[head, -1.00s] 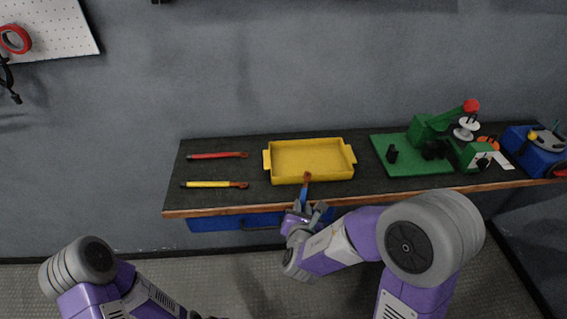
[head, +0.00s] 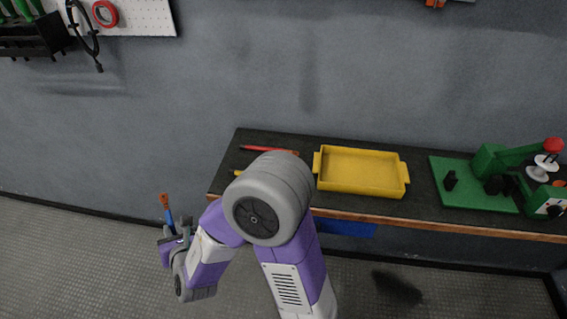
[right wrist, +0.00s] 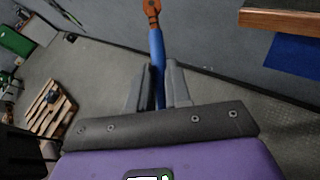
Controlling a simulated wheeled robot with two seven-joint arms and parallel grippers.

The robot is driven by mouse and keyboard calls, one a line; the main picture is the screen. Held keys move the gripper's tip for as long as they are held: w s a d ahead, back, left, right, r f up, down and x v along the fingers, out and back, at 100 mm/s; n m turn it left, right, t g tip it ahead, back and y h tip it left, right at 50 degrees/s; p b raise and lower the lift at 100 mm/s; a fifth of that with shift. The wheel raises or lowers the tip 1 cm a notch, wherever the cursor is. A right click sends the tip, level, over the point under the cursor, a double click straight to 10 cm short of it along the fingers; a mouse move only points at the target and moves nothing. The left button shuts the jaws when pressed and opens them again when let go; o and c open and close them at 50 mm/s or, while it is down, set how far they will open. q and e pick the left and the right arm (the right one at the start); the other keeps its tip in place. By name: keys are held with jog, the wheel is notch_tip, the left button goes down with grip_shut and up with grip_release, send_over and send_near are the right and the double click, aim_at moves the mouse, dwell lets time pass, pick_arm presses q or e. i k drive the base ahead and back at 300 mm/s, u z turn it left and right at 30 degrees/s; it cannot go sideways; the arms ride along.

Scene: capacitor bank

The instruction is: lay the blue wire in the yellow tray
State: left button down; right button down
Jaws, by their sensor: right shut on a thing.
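The blue wire (right wrist: 158,62) with its copper-coloured end is between the fingers of my right gripper (right wrist: 158,85), which is shut on it. In the head view the wire (head: 168,213) points up from my right gripper (head: 178,232), off the left end of the bench and over the floor. The yellow tray (head: 361,189) is on the bench, to the right of the gripper and well apart from it. The tray looks empty. My left gripper does not show.
A red wire (head: 262,149) lies on the bench left of the tray. A yellow wire (head: 238,173) is mostly hidden behind my right arm. A green press (head: 480,180) stands right of the tray. A wooden pallet (right wrist: 48,108) is on the floor in the wrist view.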

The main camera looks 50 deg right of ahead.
aim_at(357, 165)
jog(key=u, duration=0.6)
jog(key=k, duration=1.35)
jog(key=z, duration=1.8)
